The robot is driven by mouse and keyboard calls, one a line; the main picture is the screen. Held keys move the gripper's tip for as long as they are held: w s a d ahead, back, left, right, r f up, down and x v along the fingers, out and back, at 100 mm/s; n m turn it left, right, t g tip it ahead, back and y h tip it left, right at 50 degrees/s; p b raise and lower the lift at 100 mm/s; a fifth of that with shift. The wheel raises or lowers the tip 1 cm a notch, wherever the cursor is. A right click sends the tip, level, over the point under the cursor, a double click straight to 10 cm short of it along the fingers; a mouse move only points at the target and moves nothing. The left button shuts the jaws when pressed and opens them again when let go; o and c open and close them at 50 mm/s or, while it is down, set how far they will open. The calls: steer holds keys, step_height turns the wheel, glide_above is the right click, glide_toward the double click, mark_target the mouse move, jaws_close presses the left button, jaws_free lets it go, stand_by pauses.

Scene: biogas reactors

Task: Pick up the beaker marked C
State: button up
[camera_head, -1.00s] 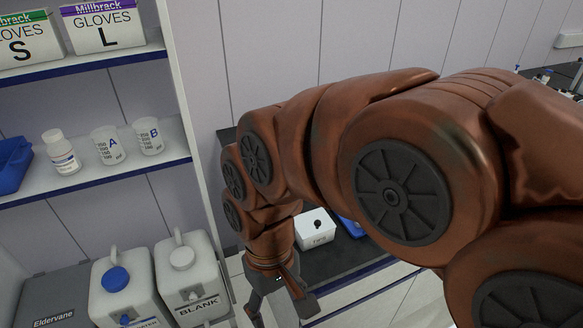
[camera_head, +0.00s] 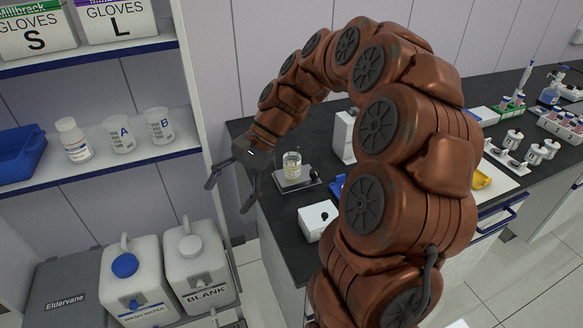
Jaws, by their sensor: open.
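My gripper (camera_head: 227,198) is open and empty, its fingers pointing down and left in the gap between the shelf unit and the dark bench. A small clear beaker (camera_head: 292,166) with pale yellowish contents stands upright on a dark flat device on the bench, to the right of my gripper and apart from it. Its marking is too small to read. Beaker A (camera_head: 120,135) and beaker B (camera_head: 159,127) stand on the middle shelf at left. No letter C is readable in view.
A white bottle (camera_head: 74,140) and a blue bin (camera_head: 19,153) share the shelf with the beakers. The shelf's side post (camera_head: 199,120) stands left of my gripper. A white box (camera_head: 318,219) sits at the bench's front edge. Racks and vials (camera_head: 562,122) stand at far right.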

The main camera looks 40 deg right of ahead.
steer(key=w+d+m+t+y, duration=0.2)
steer(key=w+d+m, duration=0.25)
steer(key=d, duration=0.25)
steer(key=m+t, duration=0.7)
steer(key=m, duration=0.3)
glide_toward(292, 157)
steer(key=a, duration=0.2)
steer(key=shift+s+a+p, duration=0.2)
steer(key=shift+a+p, duration=0.1)
steer(key=shift+a, duration=0.1)
steer(key=shift+g, duration=0.3)
steer(key=shift+r+p+x, duration=0.2)
steer(key=shift+p+x, duration=0.45)
steer(key=shift+x, duration=1.1)
steer(key=shift+r+p+x, duration=0.25)
steer(key=shift+p+x, duration=0.4)
steer(key=shift+x, duration=1.1)
steer(key=shift+w+a+f, duration=0.2)
steer(key=shift+w+a, duration=0.1)
steer(key=c, duration=1.3)
